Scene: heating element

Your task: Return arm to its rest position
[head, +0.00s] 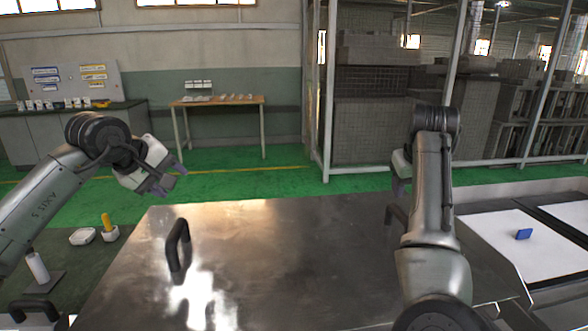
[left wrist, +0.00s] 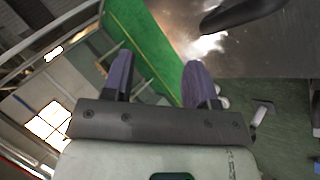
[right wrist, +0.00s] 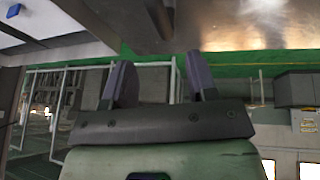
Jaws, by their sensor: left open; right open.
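My left gripper (head: 168,180) is raised at the left, over the left edge of the metal table (head: 300,240). Its two purple fingers also show in the left wrist view (left wrist: 160,80), spread apart with nothing between them. My right gripper (head: 398,188) is at the table's right side, partly hidden by my right arm. Its fingers are apart and empty in the right wrist view (right wrist: 160,85). A black handle (head: 178,250) stands on the left part of the tabletop, apart from the left gripper. A second dark handle (head: 395,217) is partly hidden behind my right arm.
At the right, a white tray (head: 490,240) holds a blue block (head: 523,235). At the left are a white dish (head: 82,236) and a yellow-topped item (head: 107,224). A wooden table (head: 217,102) and wire cages (head: 372,130) stand behind. The metal tabletop's middle is clear.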

